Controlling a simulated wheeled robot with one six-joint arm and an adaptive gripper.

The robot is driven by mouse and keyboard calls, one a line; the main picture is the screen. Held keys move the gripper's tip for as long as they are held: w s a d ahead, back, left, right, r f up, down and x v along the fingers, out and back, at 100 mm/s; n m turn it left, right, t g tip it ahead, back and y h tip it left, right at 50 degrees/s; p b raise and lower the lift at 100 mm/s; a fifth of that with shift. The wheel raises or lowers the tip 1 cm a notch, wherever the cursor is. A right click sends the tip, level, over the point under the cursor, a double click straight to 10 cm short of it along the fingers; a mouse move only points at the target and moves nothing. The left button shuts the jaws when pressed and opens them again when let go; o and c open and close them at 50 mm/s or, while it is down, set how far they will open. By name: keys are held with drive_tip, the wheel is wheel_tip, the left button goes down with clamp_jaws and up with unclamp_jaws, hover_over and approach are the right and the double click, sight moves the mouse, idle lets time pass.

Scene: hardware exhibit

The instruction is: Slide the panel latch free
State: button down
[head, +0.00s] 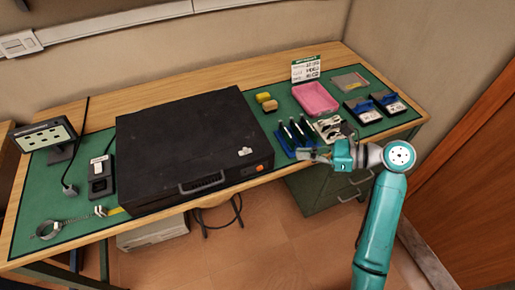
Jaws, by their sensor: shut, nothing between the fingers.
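A large black case (190,137) stands on the green mat of the bench. A small pale piece (245,151) on its top near the front right corner may be the panel latch; it is too small to tell its position. An orange button (259,168) and a grey handle (203,183) are on the front face. My gripper (308,154) is shut and empty, right of the case and apart from it, near the bench's front edge. It points left and partly covers the blue tool holder behind it.
Tools stand in a blue holder (283,144). Behind are a pink tray (315,98), yellow blocks (266,101) and a sign (305,68). Boxes (363,110) lie at right. A monitor (45,135) and a black device (101,178) stand left. Drawers (315,192) are below.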

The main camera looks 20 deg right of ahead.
sight(250, 158)
drive_tip(key=x, duration=0.9)
drive_tip(key=r+x, duration=0.1)
drive_tip(key=x, duration=0.4)
drive_tip(key=shift+a, duration=0.1)
drive_tip(key=shift+a, duration=1.35)
drive_tip(key=shift+d, duration=0.15)
